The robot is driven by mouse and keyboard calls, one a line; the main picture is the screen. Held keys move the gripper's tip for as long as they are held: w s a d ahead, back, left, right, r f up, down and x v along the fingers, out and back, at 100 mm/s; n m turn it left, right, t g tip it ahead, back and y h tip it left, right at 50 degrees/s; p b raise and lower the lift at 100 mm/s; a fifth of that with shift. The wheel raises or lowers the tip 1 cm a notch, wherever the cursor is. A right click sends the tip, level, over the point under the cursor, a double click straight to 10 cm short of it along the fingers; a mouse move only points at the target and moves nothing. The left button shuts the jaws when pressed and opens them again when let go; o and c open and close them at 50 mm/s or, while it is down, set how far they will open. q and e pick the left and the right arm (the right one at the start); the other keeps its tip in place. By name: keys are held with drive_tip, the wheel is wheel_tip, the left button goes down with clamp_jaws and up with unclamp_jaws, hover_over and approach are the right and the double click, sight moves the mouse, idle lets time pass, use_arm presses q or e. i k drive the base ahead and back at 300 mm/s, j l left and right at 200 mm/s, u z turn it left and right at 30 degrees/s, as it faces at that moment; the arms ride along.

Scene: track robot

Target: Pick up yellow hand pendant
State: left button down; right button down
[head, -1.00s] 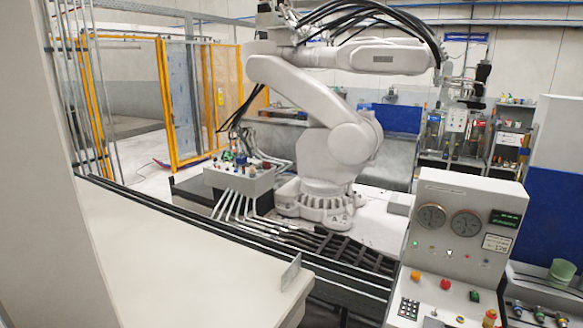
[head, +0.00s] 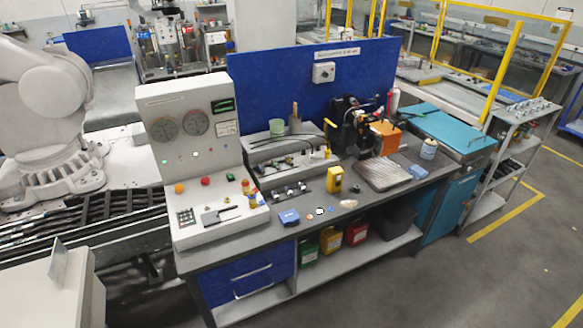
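A small yellow hand-held unit (head: 334,179) with a dark patch on its face stands on the grey workbench (head: 375,207), right of the control console; it looks like the yellow hand pendant. It appears upright, and nothing touches it from above. Neither of my grippers is in the head view, so I cannot see whether they are open or shut.
The control console (head: 190,150) with gauges stands at the bench's left end. A white robot arm (head: 45,90) stands left.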

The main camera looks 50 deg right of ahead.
sight(333, 173)
drive_tip(key=z, duration=2.2)
